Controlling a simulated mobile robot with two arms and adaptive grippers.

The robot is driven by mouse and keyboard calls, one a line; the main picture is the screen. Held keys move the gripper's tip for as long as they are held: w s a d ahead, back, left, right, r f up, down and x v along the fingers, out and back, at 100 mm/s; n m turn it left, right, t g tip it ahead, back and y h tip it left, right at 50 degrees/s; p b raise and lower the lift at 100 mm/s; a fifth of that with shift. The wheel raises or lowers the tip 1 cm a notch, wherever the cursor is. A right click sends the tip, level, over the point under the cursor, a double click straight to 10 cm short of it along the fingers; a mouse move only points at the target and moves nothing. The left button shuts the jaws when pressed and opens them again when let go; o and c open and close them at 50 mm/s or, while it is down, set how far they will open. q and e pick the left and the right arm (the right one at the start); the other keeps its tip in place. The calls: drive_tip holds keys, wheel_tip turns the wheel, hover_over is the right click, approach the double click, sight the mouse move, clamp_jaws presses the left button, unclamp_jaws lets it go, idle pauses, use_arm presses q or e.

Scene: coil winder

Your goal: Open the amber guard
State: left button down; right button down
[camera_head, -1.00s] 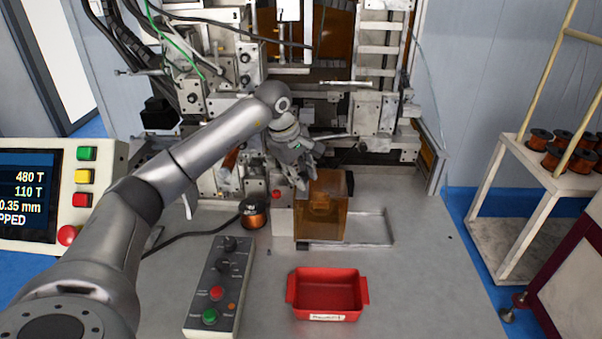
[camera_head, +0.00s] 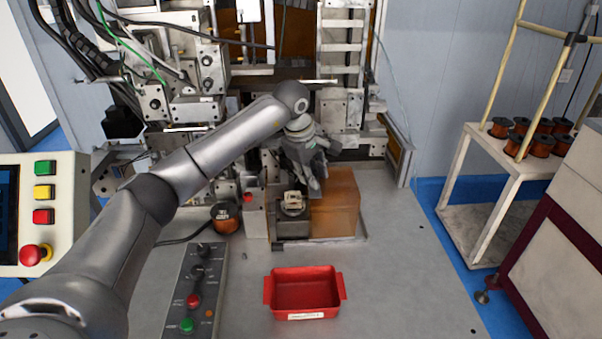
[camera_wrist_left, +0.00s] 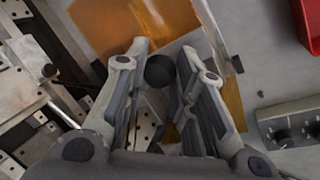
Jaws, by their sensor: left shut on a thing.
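The amber guard (camera_head: 338,205), a see-through orange box, stands at the right of its frame on the table in the head view. My left gripper (camera_head: 316,186) is at the guard's upper left edge. In the left wrist view my left gripper (camera_wrist_left: 165,58) is closed around a dark round knob (camera_wrist_left: 160,70), with amber panels around it. The exact contact is partly hidden by the fingers. My right gripper is not in view.
A red tray (camera_head: 304,291) and a grey button box (camera_head: 196,295) sit on the table in front. A copper spool (camera_head: 224,219) is left of the fixture. The winder stands close behind. The table right of the guard is clear.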

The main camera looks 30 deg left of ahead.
use_arm(q)
drive_tip(key=shift+s+a, duration=0.1)
drive_tip(key=shift+a, duration=0.05)
drive_tip(key=c, duration=1.5)
unclamp_jaws()
drive_tip(key=o, duration=0.3)
drive_tip(key=shift+o, duration=0.2)
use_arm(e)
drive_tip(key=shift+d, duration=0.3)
use_arm(q)
drive_tip(key=d+v, duration=0.1)
drive_tip(key=v, duration=1.1)
drive_tip(key=shift+a, duration=0.4)
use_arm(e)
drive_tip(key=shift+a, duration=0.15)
use_arm(q)
drive_tip(key=shift+f, duration=0.1)
